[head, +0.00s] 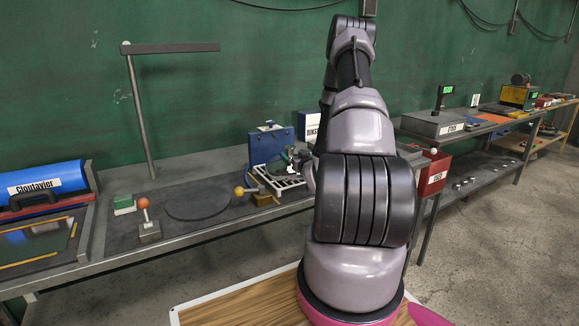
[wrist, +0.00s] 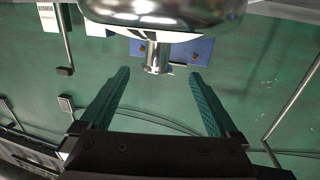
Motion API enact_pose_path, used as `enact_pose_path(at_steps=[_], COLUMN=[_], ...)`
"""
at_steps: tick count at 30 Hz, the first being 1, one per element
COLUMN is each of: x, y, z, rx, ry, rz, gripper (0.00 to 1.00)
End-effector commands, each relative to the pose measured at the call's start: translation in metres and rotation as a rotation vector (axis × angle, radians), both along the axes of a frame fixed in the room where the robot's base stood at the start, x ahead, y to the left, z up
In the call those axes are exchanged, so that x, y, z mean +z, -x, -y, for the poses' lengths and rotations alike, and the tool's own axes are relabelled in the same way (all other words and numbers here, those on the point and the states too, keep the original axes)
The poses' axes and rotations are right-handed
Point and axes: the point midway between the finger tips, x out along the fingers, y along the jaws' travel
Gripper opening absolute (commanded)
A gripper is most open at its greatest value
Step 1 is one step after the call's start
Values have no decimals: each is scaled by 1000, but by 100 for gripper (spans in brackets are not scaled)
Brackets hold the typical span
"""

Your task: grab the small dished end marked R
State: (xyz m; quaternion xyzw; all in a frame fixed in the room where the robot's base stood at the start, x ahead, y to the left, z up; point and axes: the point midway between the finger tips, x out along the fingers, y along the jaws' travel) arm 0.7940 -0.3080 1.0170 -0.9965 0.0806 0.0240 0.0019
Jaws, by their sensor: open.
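In the wrist view a shiny domed metal piece (wrist: 165,10) fills the top middle, with a pale label band and a short metal stub (wrist: 157,57) below it. It looks like a dished end, but the letter on its label cannot be read. My gripper (wrist: 159,74) is open and empty, its two teal fingers spread on either side of the stub, which lies around or just beyond the fingertips. In the head view my gripper (head: 290,156) is small and partly hidden by my arm, above a pale rack (head: 291,183) on the bench.
A yellow-ball lever (head: 241,191), an orange-ball lever (head: 146,218) and a lamp post (head: 139,115) stand on the bench (head: 165,249). Several small round metal pieces (head: 470,182) lie on the right lower shelf.

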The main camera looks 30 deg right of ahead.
Motion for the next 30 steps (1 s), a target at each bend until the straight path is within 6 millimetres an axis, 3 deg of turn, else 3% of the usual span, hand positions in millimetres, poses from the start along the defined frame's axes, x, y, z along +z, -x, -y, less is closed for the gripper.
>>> enact_pose_path(at_steps=[18, 26, 30], x=[4, 3, 3], y=[-68, -71, -71], z=[16, 16, 17], rx=[0, -1, -1], ry=[0, 0, 0], rz=[0, -1, -1], gripper=[96, 96, 46])
